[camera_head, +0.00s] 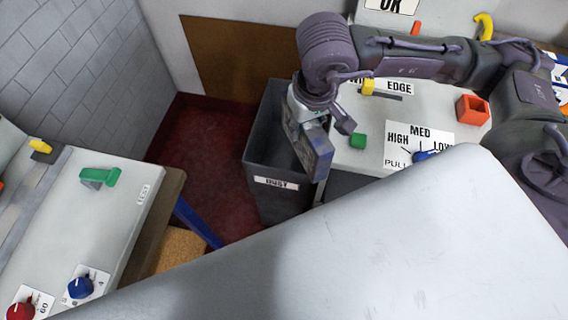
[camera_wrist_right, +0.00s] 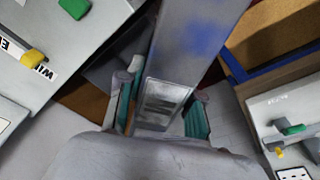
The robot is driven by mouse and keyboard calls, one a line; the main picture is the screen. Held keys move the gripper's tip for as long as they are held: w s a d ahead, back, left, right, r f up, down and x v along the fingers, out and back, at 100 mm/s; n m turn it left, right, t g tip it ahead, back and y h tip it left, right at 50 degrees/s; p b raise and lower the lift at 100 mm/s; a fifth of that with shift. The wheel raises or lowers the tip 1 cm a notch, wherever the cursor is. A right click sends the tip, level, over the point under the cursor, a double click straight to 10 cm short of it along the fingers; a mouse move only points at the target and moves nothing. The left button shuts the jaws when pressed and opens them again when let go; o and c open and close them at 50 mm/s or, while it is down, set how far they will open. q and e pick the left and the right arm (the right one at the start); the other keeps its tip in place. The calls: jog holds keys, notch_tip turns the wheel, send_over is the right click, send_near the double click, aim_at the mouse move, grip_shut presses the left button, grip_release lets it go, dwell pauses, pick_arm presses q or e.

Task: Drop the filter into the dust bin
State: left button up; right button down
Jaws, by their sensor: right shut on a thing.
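My right gripper (camera_head: 303,116) is shut on the filter (camera_head: 314,155), a grey slab with a bluish tint. The filter hangs tilted over the right side of the dust bin and covers part of its rim in the head view. The dust bin (camera_head: 262,155) is dark grey, open-topped, with a "DUST" label on its front. I cannot tell how far above the rim the filter is. In the right wrist view the filter (camera_wrist_right: 196,45) runs up between the teal finger pads of my right gripper (camera_wrist_right: 162,98). My left gripper is not in view.
A white panel (camera_head: 408,110) with a green block (camera_head: 357,140), a red-orange open box (camera_head: 473,109) and a dial stands right of the bin. Another panel (camera_head: 75,220) with knobs and a green handle is at left. Dark red floor (camera_head: 195,150) lies left of the bin.

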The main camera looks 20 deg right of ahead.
jog(key=shift+m, duration=0.4)
jog(key=w+f+b, duration=0.2)
jog(key=f, duration=0.1)
jog(key=w+f+b, duration=0.1)
jog(key=f, duration=0.1)
jog(key=shift+f, duration=0.1)
jog(key=w+f+b, duration=0.1)
jog(key=w+f+m+b, duration=0.1)
jog(key=w, duration=0.1)
jog(key=shift+w+d, duration=0.1)
jog(key=w+d+f+m+h, duration=0.1)
jog(key=w+d+f+m, duration=0.1)
jog(key=w+m, duration=0.35)
jog(key=w+d+f+m, duration=0.2)
jog(key=w+d, duration=0.1)
jog(key=w, duration=0.5)
pick_arm(q)
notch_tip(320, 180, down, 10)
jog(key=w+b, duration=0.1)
jog(key=b, duration=0.2)
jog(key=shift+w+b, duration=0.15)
jog(key=shift+b, duration=0.15)
pick_arm(e)
jog(key=w+d+f+m+g, duration=0.1)
jog(key=d+f+m, duration=0.3)
jog(key=f, duration=0.5)
jog(key=shift+w+f+h, duration=0.3)
jog(key=shift+w+f, duration=0.1)
jog(key=shift+w, duration=0.25)
